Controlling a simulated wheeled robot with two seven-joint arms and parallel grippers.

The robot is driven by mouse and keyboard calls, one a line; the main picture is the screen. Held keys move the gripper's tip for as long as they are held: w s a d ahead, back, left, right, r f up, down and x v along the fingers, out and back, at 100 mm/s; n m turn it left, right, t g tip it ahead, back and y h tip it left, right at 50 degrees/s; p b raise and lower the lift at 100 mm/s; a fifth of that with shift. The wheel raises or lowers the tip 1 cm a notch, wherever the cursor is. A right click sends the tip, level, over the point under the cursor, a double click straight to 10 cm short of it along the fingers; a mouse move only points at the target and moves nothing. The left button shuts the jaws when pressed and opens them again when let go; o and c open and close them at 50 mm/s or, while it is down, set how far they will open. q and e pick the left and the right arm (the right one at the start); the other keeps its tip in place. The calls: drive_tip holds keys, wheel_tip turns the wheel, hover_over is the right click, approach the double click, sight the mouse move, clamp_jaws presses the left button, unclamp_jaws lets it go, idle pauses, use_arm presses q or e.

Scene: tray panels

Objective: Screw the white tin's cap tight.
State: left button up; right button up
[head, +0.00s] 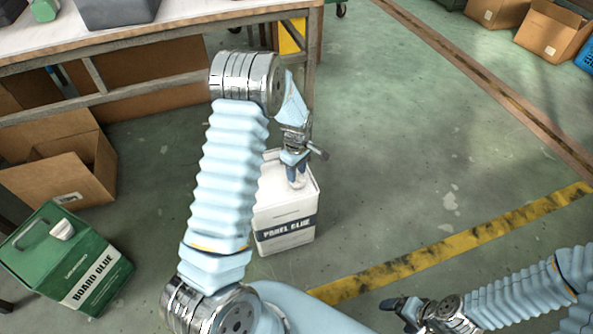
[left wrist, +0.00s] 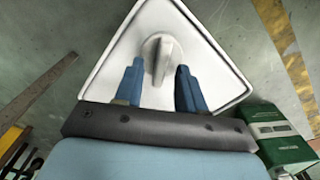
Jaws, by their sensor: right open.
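The white tin (head: 287,215), labelled "PANEL GLUE", stands upright on the floor below my left arm. Its white cap (left wrist: 158,58) has a raised grip bar and sits on the tin's top (left wrist: 110,75) in the left wrist view. My left gripper (head: 297,178) points down over the tin's top. In the left wrist view my left gripper (left wrist: 160,86) has its two blue fingers apart, one to each side of the cap's bar, with gaps showing. In the head view the fingers largely hide the cap. My right gripper (head: 398,308) is open and empty at the lower right, away from the tin.
A green "BOARD GLUE" tin (head: 75,262) stands at the lower left, with a white cap (head: 61,230). An open cardboard box (head: 62,170) is behind it. A workbench (head: 180,15) spans the upper left. The floor right of the white tin is clear.

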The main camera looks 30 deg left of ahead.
use_arm(q)
drive_tip(key=shift+f, duration=0.15)
clamp_jaws()
